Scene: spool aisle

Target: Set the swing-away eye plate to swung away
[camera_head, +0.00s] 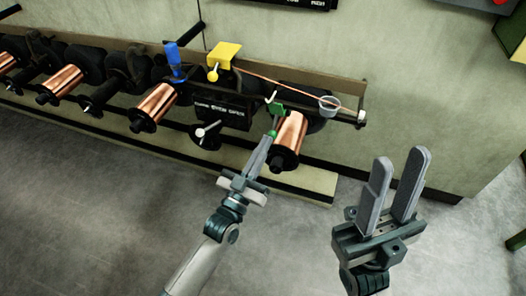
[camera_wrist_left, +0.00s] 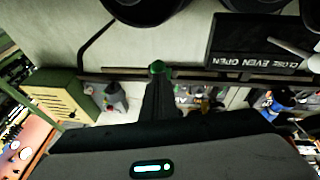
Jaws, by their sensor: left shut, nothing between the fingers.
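A copper wire runs from a yellow block (camera_head: 223,55) to a pale ring-like part (camera_head: 330,104) at the rack's right end. A small green piece (camera_head: 278,109) with a pale hooked lever (camera_head: 271,97) stands between them. I cannot tell for sure which of these is the swing-away eye plate. My left gripper (camera_head: 271,136) is shut and empty, its tip just below the green piece and left of a copper spool (camera_head: 289,138). Its shut fingers show in the left wrist view (camera_wrist_left: 158,72) with green at the tip; contact is unclear. My right gripper (camera_head: 401,163) is open and empty, right of the rack.
Several copper spools, one of them here (camera_head: 153,107), line the rack. A blue handle (camera_head: 174,60) stands left of the yellow block. A black panel with white lettering (camera_head: 222,108) and a pale-ended lever (camera_head: 208,130) sit left of my left gripper. The floor (camera_head: 110,220) in front is clear.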

